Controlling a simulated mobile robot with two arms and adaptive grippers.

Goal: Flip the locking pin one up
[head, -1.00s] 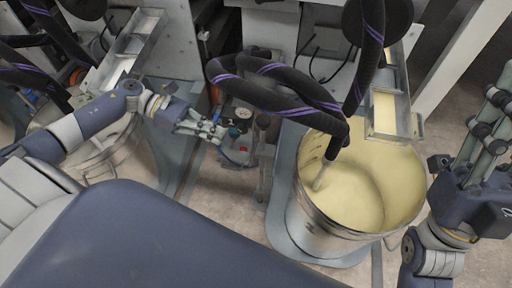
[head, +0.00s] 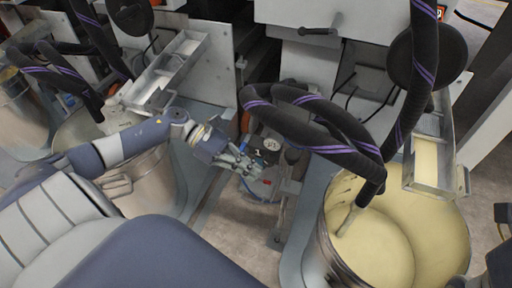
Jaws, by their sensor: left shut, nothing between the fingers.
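My left gripper (head: 252,171) reaches into the gap between two machines, its fingers shut and empty. It is beside a cluster of small fittings with a round pale cap (head: 271,143) and a small red part (head: 266,182). The red part is close to the fingertips; I cannot tell whether they touch. I cannot surely pick out the locking pin among these small parts, and the gripper hides some of them. Of my right arm only a dark part shows at the right edge; its fingers are outside the frame.
A large metal bucket (head: 324,262) of cream-coloured liquid stands at the right. Thick black hoses with purple stripes (head: 310,118) hang just right of the gripper. A metal trough (head: 434,190) overhangs the bucket. Another bucket (head: 150,187) is behind my left arm.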

